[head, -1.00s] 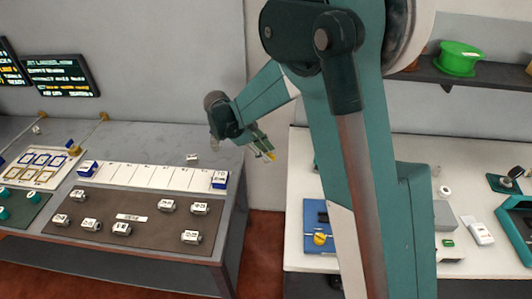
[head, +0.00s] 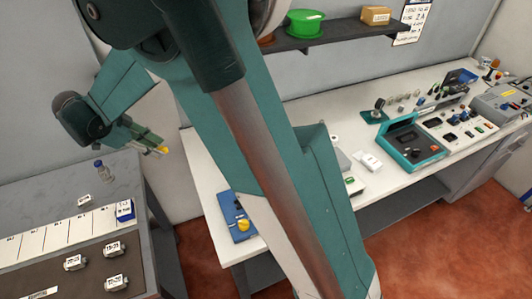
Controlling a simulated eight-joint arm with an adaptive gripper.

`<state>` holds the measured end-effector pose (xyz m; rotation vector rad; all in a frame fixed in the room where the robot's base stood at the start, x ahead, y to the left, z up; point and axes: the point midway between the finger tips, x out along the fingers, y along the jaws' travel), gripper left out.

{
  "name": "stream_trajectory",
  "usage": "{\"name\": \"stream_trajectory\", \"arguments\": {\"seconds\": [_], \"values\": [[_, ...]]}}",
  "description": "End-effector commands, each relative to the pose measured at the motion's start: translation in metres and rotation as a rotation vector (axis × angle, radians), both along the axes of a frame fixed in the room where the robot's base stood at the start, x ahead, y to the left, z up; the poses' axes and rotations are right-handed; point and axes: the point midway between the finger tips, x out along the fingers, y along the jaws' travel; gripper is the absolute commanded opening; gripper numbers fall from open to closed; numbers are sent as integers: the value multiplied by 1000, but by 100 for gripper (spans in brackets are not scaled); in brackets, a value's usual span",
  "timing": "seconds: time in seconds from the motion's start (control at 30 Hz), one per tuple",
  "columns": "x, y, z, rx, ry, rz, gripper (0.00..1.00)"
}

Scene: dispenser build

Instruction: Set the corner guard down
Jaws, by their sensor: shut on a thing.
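My gripper (head: 155,146) is in the upper left of the head view, by the back right corner of the grey table. Its fingers point right and are shut on a small yellow piece (head: 161,151) at their tips. This is probably the corner guard, but it is too small to make out its shape. It is held up in the air, apart from any surface.
The grey table (head: 130,170) bears a small bottle (head: 99,170), a white numbered strip (head: 60,236) and several labelled blocks. The white bench (head: 206,170) holds a blue tray (head: 232,208) with a yellow part (head: 244,225), and a teal case (head: 412,146). A shelf (head: 345,32) hangs above.

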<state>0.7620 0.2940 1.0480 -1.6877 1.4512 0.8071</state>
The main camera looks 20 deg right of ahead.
Motion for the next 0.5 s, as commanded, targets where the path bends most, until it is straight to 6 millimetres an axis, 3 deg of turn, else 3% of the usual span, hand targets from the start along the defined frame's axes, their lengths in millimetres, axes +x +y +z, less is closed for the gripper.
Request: {"name": "stream_trajectory", "arguments": {"seconds": [0.2, 0.5], "values": [[0, -3, 28, 0, 0, -4, 23], [8, -49, 27, 0, 1, -45, 23]]}}
